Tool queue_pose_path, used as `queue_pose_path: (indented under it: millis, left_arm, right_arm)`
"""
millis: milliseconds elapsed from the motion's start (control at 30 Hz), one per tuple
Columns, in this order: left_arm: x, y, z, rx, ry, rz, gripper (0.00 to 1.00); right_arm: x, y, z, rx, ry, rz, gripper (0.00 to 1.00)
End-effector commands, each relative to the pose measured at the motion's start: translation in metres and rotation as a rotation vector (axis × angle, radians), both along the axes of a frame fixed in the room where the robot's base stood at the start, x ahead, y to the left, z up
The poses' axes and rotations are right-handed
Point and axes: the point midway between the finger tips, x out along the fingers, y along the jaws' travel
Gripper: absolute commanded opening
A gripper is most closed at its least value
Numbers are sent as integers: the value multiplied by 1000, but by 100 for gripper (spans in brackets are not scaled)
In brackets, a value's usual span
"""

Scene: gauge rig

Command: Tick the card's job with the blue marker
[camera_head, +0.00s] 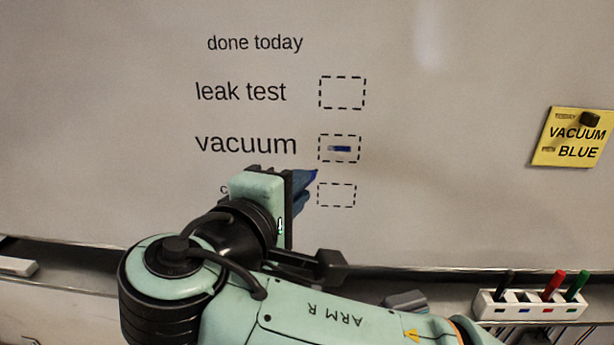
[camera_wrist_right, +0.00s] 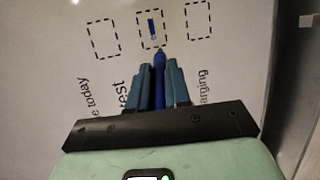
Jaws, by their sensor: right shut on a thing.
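The yellow card (camera_head: 572,138) on the whiteboard reads "VACUUM" and "BLUE" and is held by a dark round magnet. The dashed box beside "vacuum" (camera_head: 338,148) has a short blue stroke (camera_head: 340,149) in it, which also shows in the right wrist view (camera_wrist_right: 153,29). My right gripper (camera_wrist_right: 160,88) is shut on the blue marker (camera_wrist_right: 159,75), whose tip points at the board just below the vacuum box. In the head view the marker (camera_head: 311,178) is partly hidden by my gripper (camera_head: 300,190). My left gripper is not in view.
The "leak test" box (camera_head: 342,93) and the lowest box (camera_head: 337,195) are empty. The lowest label is mostly hidden by my arm. A white holder (camera_head: 530,311) with black, red and green markers stands at the lower right. A white eraser-like block (camera_head: 18,266) lies at the left ledge.

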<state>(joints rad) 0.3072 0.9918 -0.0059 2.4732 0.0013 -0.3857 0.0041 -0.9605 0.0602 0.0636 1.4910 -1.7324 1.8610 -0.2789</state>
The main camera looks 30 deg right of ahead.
Motion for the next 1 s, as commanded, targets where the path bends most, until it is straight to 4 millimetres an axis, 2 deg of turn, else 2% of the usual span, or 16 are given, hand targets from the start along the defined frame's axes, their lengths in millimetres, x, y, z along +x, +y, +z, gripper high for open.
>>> queue_pose_path:
  millis: [333,500,1000]
  left_arm:
    - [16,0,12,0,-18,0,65]
    - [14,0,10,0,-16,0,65]
    - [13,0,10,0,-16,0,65]
  right_arm:
    - [34,-22,2,1,-1,-2,0]
    - [46,-30,0,2,1,-1,0]
    - [53,-35,1,2,0,1,0]
